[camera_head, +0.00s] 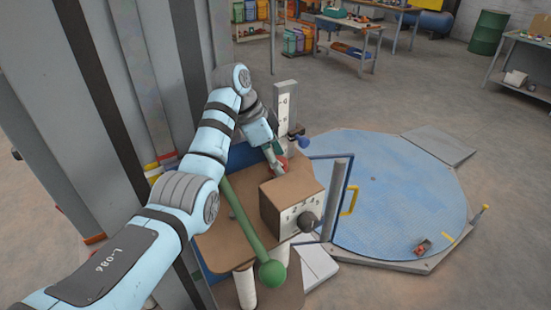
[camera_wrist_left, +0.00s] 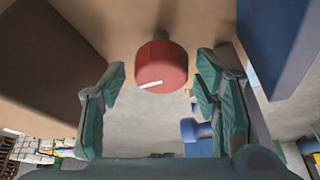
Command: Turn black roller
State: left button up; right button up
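A black round knob (camera_head: 308,222) sticks out from the numbered front face of a brown box (camera_head: 290,198); it is the only black roller-like part I can make out. My left gripper (camera_head: 275,157) is behind that box, apart from the black knob. In the left wrist view my left gripper (camera_wrist_left: 162,72) is open. Its green pads stand either side of a red knob (camera_wrist_left: 163,60) with a white mark, with gaps on both sides. The red knob is partly hidden in the head view. My right gripper is not in view.
A long green lever with a ball end (camera_head: 271,273) crosses in front of the brown box. A blue frame with a yellow handle (camera_head: 350,199) stands to its right, beside a round blue floor plate (camera_head: 400,190). A scale post (camera_head: 285,105) rises behind the gripper.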

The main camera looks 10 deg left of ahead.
pick_arm(q)
jog(key=shift+w, duration=0.1)
jog(key=c, duration=0.8)
jog(key=shift+n, duration=0.3)
jog(key=n+t, duration=0.1)
jog(key=n, duration=0.2)
jog(key=n+t+y, duration=0.1)
jog(key=n, duration=0.2)
jog(key=shift+d+y, duration=0.15)
jog(key=shift+y, duration=0.15)
jog(key=n+y, duration=0.1)
jog(key=n, duration=0.2)
jog(key=n+y, duration=0.1)
jog(key=n, duration=0.3)
jog(key=shift+d+t+y, duration=0.15)
jog(key=shift+t+y, duration=0.25)
jog(key=n+y, duration=0.1)
jog(key=n, duration=0.2)
jog(key=n+y, duration=0.1)
jog(key=n, duration=0.2)
jog(key=shift+d+n+g, duration=0.1)
jog(key=shift+n+g, duration=0.2)
jog(key=shift+g, duration=0.1)
jog(key=n+g+y, duration=0.1)
jog(key=n, duration=0.2)
jog(key=n+y, duration=0.1)
jog(key=n, duration=0.2)
jog(key=shift+d+g, duration=0.1)
jog(key=shift+g, duration=0.3)
